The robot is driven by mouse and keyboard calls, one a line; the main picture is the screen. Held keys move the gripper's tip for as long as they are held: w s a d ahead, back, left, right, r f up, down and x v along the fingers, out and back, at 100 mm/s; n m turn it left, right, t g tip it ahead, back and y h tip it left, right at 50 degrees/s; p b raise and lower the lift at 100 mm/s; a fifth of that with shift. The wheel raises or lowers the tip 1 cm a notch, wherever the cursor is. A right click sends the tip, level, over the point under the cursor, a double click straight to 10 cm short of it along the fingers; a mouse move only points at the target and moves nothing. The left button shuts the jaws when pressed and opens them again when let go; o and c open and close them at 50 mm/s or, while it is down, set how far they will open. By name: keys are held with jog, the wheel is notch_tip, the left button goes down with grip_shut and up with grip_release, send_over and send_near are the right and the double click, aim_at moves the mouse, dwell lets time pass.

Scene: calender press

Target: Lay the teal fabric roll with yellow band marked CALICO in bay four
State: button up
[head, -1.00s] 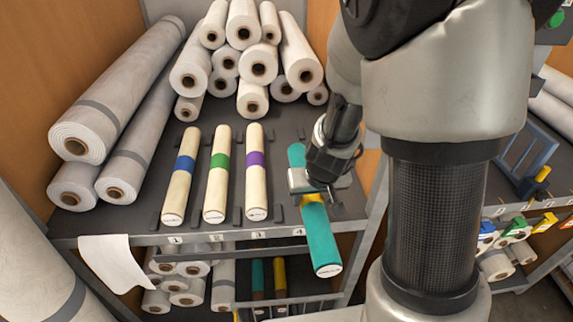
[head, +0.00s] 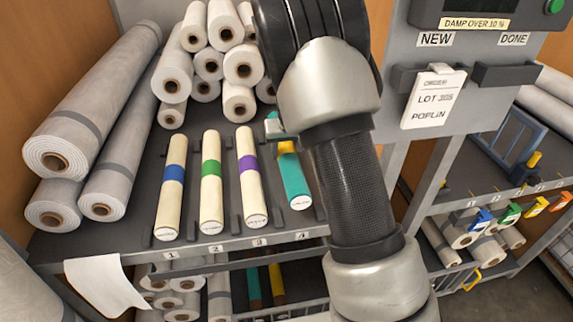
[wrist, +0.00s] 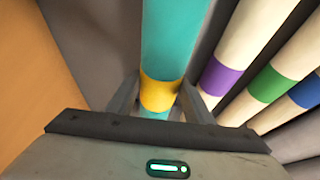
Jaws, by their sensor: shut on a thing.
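The teal fabric roll (head: 297,186) with a yellow band lies over bay four (head: 301,235), right of the purple-banded roll and roughly in line with the row. Its near end is above the shelf's front edge. I cannot tell whether it rests on the shelf. Its end label is too small to read. In the wrist view my gripper (wrist: 159,84) has its fingers on both sides of the yellow band (wrist: 160,95), shut on the roll. In the head view my arm hides most of the gripper and part of the roll's right side.
Cream rolls with blue (head: 174,173), green (head: 211,168) and purple (head: 249,162) bands lie in bays one to three. A panel with a lot card (head: 434,97) is at the right.

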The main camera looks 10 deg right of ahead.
jog(key=shift+f, duration=2.2)
jog(key=shift+f, duration=0.2)
jog(key=o, duration=1.4)
jog(key=shift+c, duration=0.2)
